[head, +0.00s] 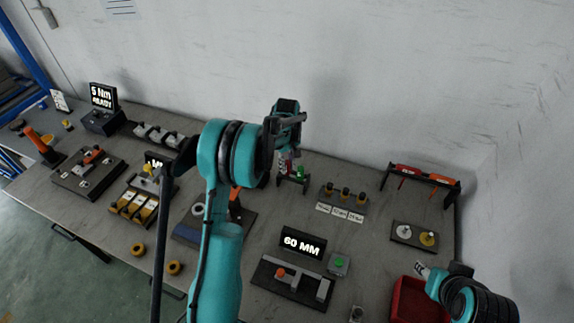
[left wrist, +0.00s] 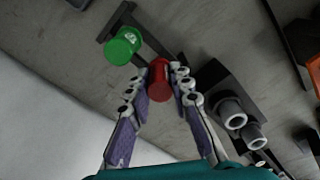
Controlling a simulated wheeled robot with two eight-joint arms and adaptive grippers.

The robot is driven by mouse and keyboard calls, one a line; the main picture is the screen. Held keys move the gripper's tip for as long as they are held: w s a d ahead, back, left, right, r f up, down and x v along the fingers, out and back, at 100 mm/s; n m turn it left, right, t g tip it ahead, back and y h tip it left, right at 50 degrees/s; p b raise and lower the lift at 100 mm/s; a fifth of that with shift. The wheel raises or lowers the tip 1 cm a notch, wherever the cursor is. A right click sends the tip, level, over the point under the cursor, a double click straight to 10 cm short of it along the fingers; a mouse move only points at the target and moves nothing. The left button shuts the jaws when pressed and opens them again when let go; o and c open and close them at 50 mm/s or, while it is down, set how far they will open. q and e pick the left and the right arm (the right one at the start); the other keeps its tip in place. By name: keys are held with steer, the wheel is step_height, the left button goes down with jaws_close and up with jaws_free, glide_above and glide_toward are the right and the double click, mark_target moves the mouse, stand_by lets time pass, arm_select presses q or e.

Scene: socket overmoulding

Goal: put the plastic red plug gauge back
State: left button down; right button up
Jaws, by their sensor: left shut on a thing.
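The red plug gauge (left wrist: 159,82) is between the fingertips of my left gripper (left wrist: 160,78) in the left wrist view, and the gripper is shut on it. In the head view the left gripper (head: 287,150) points down over the small dark gauge stand (head: 292,184), partly hidden by my arm. The green plug gauge (left wrist: 124,45) sits at the stand's other end; it also shows in the head view (head: 299,172). The red gauge is at or just above the stand beside the green one; I cannot tell whether it touches. My right gripper (head: 424,269) is at the lower right; its jaws are unclear.
A block with several dark-topped pieces (head: 344,195) stands right of the gauge stand. The wall (head: 400,80) is close behind.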

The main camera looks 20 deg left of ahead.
arm_select(q)
steer(key=shift+f+b, duration=0.35)
steer(key=shift+f, duration=0.15)
steer(key=c, duration=1.4)
jaws_free()
steer(key=shift+o, duration=0.2)
steer(key=shift+r, duration=0.15)
